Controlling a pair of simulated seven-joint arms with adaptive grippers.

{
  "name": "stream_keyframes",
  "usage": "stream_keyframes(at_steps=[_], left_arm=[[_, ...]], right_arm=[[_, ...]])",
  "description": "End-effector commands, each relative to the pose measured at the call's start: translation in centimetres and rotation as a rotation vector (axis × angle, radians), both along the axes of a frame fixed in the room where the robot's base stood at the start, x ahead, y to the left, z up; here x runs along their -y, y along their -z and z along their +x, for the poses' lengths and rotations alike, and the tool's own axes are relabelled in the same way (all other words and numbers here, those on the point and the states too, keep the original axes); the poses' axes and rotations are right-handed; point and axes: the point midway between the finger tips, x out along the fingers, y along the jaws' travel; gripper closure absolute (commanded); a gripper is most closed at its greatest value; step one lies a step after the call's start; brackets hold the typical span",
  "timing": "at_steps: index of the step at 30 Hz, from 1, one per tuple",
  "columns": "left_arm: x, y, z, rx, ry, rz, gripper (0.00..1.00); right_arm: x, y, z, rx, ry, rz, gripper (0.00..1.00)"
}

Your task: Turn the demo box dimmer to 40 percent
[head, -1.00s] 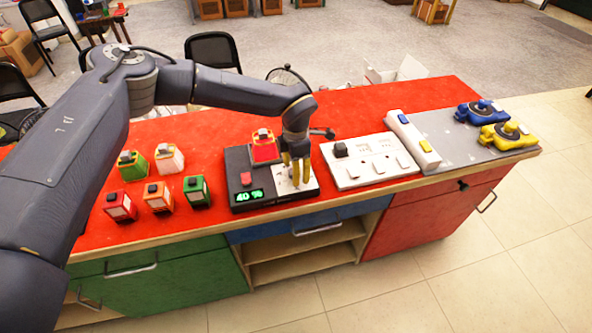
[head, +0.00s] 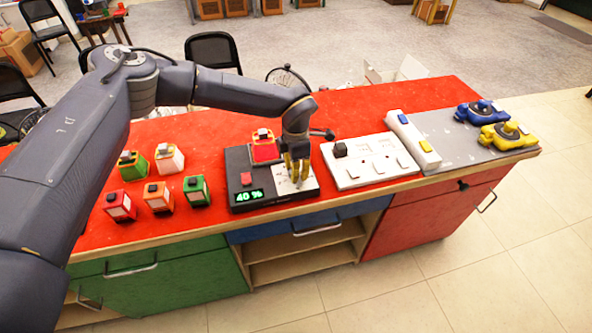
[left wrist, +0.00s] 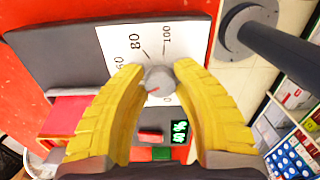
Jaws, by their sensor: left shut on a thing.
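The demo box (head: 238,162) is a dark box on the red table, with a green display (head: 249,197) reading 40 %. A red button sits above the display, and a red block stands on the box's back part. My left gripper (head: 297,178) is over the white dial plate at the box's right. In the left wrist view, its yellow fingers (left wrist: 160,85) are shut on the grey dimmer knob (left wrist: 158,80), which has a red pointer mark. The white scale (left wrist: 125,45) shows 60, 80 and 100. The display also shows there (left wrist: 180,131). My right gripper is not in view.
Several coloured blocks (head: 158,195) stand left of the box. A white panel with switches (head: 370,162), a white bar (head: 412,138) and a grey board with blue and yellow devices (head: 470,150) lie to the right. The red table's back strip is mostly clear.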

Motion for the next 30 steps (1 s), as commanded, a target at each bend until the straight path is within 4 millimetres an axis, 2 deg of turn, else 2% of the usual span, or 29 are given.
stream_keyframes(at_steps=[6, 15, 16, 21, 30], left_arm=[[0.03, 0.02, -0.05, 0.0, 0.095, 0.0, 1.0], [0.04, 0.03, -0.07, 0.0, 0.103, 0.0, 1.0], [0.04, 0.03, -0.07, 0.0, 0.103, 0.0, 0.67], [0.04, 0.02, -0.06, 0.0, 0.103, 0.0, 0.47], [0.03, -0.17, -0.04, 0.0, 0.103, 0.0, 0.46]], right_arm=[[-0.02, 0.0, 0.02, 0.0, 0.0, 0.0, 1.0], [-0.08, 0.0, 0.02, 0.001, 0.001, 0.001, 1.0], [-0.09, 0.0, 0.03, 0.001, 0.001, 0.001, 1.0], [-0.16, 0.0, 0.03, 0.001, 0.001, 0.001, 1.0], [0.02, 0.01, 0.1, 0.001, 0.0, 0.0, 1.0]])
